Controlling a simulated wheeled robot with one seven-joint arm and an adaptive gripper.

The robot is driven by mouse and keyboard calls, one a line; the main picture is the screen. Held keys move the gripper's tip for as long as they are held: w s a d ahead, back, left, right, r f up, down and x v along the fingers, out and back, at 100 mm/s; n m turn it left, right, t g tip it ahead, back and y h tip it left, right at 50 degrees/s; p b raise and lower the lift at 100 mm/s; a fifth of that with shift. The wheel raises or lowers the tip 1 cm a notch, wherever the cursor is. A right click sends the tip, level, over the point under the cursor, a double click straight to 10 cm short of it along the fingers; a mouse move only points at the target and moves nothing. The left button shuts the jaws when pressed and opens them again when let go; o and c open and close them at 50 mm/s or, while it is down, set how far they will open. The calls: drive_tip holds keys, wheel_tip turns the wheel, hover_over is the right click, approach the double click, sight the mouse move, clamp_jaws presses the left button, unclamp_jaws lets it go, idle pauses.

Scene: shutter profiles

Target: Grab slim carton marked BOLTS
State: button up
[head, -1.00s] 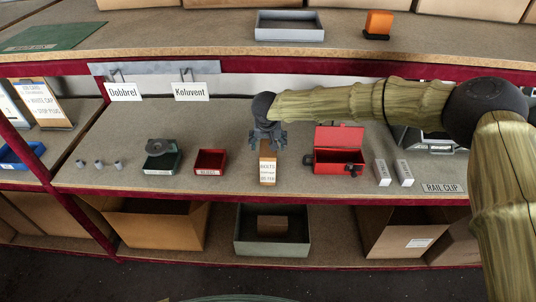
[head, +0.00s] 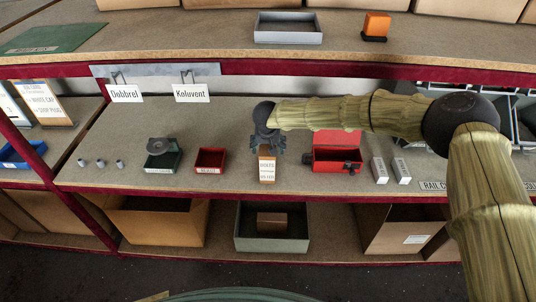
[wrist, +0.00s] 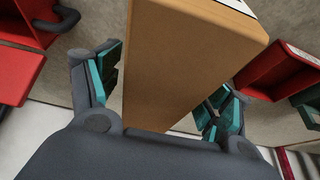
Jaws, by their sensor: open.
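The slim carton marked BOLTS (head: 267,168) is brown with a white label on its front face. It stands on the middle shelf, between a small red bin and an open red box. My gripper (head: 267,146) is at the carton's top and back in the head view. In the wrist view the brown carton (wrist: 185,60) lies between my two open fingers (wrist: 165,90), with teal pads on either side. A gap shows at the left pad; the right pad is very near the carton's edge, and I cannot tell whether it touches.
The open red box (head: 336,155) stands close on the right, with two white slim cartons (head: 390,170) beyond it. The small red bin (head: 210,160) and a dark green bin (head: 163,160) are on the left. The upper shelf edge (head: 300,68) is above my arm.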

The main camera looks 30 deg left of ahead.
drive_tip(key=shift+f, duration=0.15)
drive_tip(key=shift+c, duration=0.4)
drive_tip(key=c, duration=1.3)
